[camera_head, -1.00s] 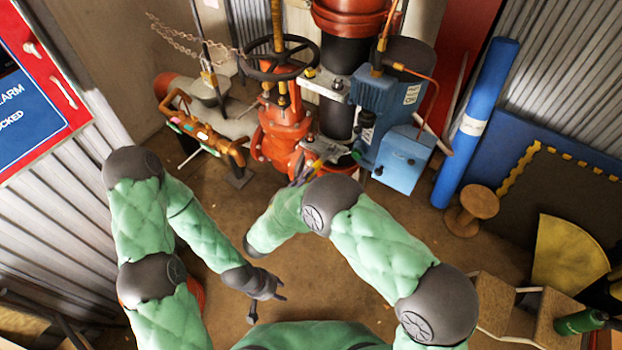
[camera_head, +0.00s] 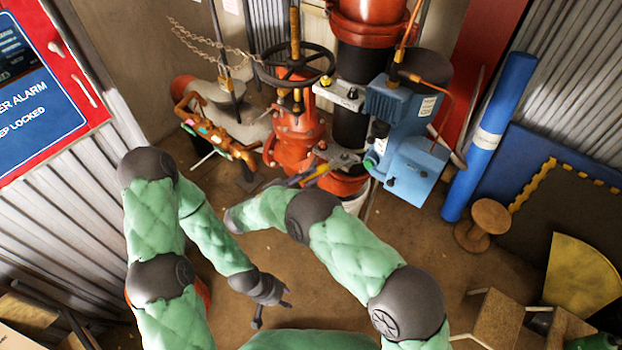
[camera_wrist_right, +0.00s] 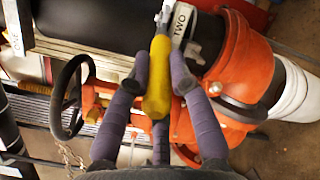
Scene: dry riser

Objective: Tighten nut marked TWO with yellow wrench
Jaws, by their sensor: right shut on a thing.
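The yellow wrench (camera_wrist_right: 158,80) is held between the purple-wrapped fingers of my right gripper (camera_wrist_right: 157,84) in the right wrist view. Its metal end is at the top, beside a pale label (camera_wrist_right: 181,24) reading TWO on the dark pipe clamp. The nut itself is not clear, and I cannot tell whether the wrench is seated on it. In the head view my right gripper (camera_head: 302,180) is at the lower flange (camera_head: 338,158) of the riser, small and partly hidden by my arm. My left gripper (camera_head: 272,303) hangs low and empty over the floor, fingers apart.
A black handwheel (camera_head: 293,63) on a red valve (camera_head: 297,132) stands left of the riser. A blue box unit (camera_head: 417,170) is close on its right. Another label (camera_wrist_right: 15,30) shows in the wrist view. A wooden spool (camera_head: 490,217) stands on open floor.

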